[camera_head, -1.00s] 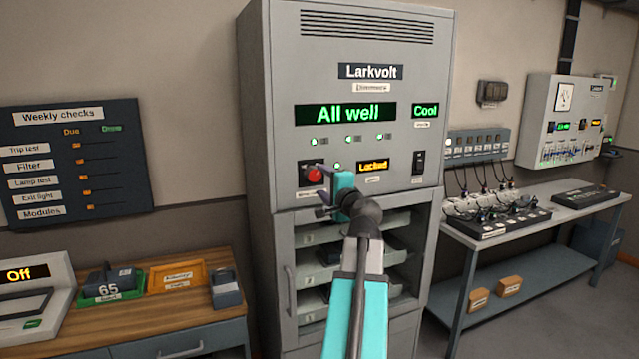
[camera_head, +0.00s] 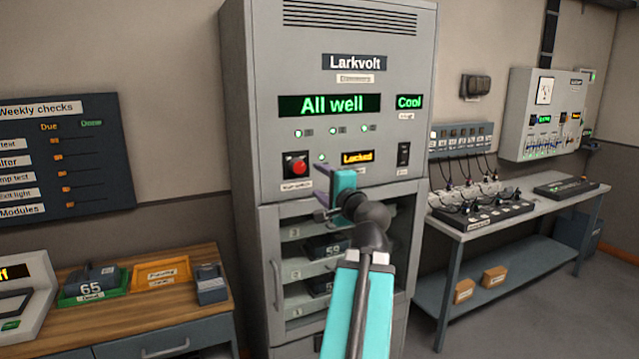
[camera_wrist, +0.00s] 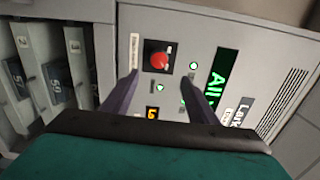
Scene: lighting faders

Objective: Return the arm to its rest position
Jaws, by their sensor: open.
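My gripper (camera_head: 322,196) is in front of the grey Larkvolt cabinet (camera_head: 245,150), just below and to the right of the red knob (camera_head: 298,167). In the wrist view its two dark fingers (camera_wrist: 160,92) are apart with nothing between them. The red knob also shows in the wrist view (camera_wrist: 159,60), beyond the fingers and clear of them. The cabinet displays read "All well" (camera_head: 330,104), "Cool" (camera_head: 409,101) and "Locked" (camera_head: 358,157). My teal arm hides part of the lower cabinet bay.
Numbered modules (camera_head: 325,247) sit on shelves behind the cabinet's lower door (camera_head: 268,285). A wooden bench (camera_head: 150,312) with a green tray (camera_head: 92,297) and an orange tray (camera_head: 160,274) stands left. A metal table (camera_head: 470,230) with fader consoles stands right.

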